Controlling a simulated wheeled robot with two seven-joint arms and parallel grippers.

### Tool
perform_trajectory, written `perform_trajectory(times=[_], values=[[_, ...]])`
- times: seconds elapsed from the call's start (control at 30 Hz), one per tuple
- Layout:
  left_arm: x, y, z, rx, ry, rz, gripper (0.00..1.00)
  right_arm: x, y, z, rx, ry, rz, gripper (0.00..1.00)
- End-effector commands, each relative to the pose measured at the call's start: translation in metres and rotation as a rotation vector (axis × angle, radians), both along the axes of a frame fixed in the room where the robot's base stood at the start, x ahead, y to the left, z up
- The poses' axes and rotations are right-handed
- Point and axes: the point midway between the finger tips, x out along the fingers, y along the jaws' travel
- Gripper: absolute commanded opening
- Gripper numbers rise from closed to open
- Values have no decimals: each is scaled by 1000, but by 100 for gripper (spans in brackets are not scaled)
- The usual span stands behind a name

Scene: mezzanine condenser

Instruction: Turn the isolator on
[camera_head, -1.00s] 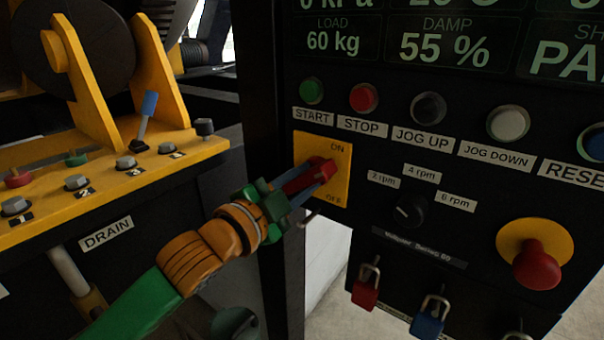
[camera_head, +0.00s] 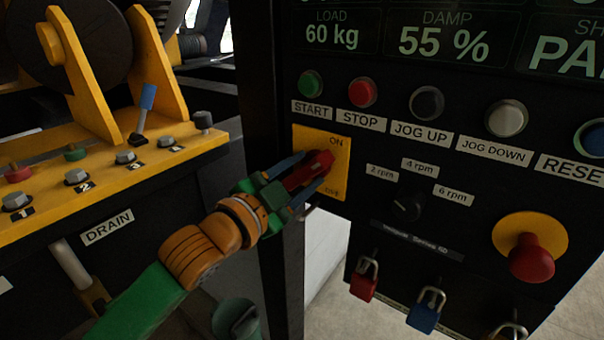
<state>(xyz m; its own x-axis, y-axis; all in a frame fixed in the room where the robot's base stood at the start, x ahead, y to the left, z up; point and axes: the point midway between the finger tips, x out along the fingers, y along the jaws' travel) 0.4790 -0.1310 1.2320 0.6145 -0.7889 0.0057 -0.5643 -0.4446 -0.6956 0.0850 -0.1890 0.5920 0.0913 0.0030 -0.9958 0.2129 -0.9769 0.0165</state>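The isolator is a yellow plate (camera_head: 341,178) on the black panel, marked ON at its upper right and OFF at its lower right. Its red handle (camera_head: 308,172) sticks out from the plate, tilted, with its upper end towards the ON mark. My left gripper (camera_head: 310,173) reaches in from the lower left. Its two blue-grey fingers are spread on either side of the red handle, one above and one below. The fingers look apart from the handle, though contact at the tips is hard to tell. My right gripper is not in view.
Start (camera_head: 310,83) and stop (camera_head: 362,92) buttons sit above the isolator. A rotary speed knob (camera_head: 407,206) and a red emergency button (camera_head: 531,258) are to the right. Padlocks (camera_head: 363,280) hang below. A yellow valve bench (camera_head: 110,190) with a blue-tipped lever stands at left.

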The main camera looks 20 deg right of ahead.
Motion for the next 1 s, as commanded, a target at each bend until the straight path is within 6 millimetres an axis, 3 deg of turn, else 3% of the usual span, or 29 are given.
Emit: perform_trajectory(times=[0.3, 0.7, 1.0], values=[[-1, 1, -2, 3, 1, 1, 60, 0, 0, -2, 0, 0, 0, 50], [-41, 53, -4, 3, 0, 1, 60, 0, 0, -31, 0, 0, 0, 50], [-43, 56, -2, 3, 4, 1, 60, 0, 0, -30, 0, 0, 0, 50]])
